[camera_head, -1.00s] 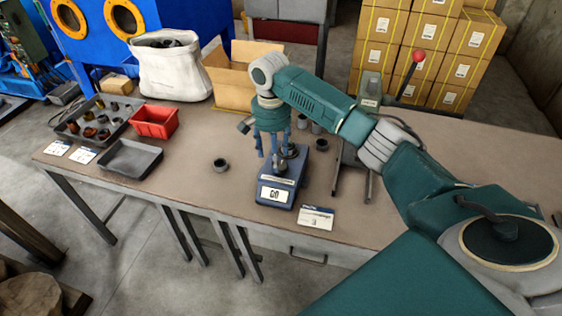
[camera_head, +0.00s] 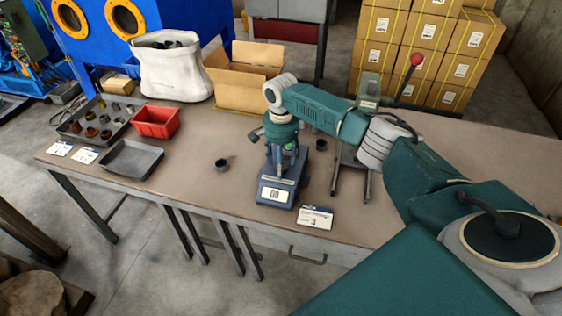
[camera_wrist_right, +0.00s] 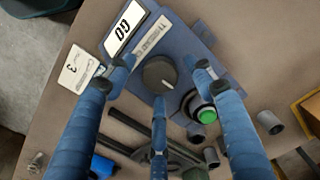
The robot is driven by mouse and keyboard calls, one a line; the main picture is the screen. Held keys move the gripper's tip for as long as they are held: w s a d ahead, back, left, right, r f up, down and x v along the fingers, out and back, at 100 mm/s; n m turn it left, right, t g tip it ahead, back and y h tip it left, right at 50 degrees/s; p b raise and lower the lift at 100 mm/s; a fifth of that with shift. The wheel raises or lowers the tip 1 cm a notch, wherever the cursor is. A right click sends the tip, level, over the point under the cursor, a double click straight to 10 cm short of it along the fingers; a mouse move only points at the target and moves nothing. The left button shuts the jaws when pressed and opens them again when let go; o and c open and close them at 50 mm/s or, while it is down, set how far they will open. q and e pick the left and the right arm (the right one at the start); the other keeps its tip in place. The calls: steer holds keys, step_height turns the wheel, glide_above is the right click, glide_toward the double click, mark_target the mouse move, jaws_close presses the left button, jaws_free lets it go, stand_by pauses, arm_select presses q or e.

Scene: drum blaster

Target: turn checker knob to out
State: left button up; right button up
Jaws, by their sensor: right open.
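The checker (camera_head: 275,194) is a blue box with a white display, standing on the table near its front edge. In the right wrist view its display (camera_wrist_right: 124,27) is at top left. Its dark grey round knob (camera_wrist_right: 159,73) shows there near the middle, and a green button (camera_wrist_right: 206,115) sits to the lower right. My right gripper (camera_head: 283,160) is over the checker. In the wrist view its three blue fingers (camera_wrist_right: 163,80) are open and spread around the knob, with visible space between tips and knob. Whether any tip touches cannot be told. The knob's setting cannot be read.
A dark ring-shaped part (camera_head: 222,165) lies left of the checker. A card marked 3 (camera_head: 315,218) lies to its right. A red bin (camera_head: 156,122), an empty grey tray (camera_head: 131,159) and a cardboard box (camera_head: 240,92) stand further left and back.

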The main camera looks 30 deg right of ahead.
steer(key=c, duration=1.1)
steer(key=shift+c, duration=0.2)
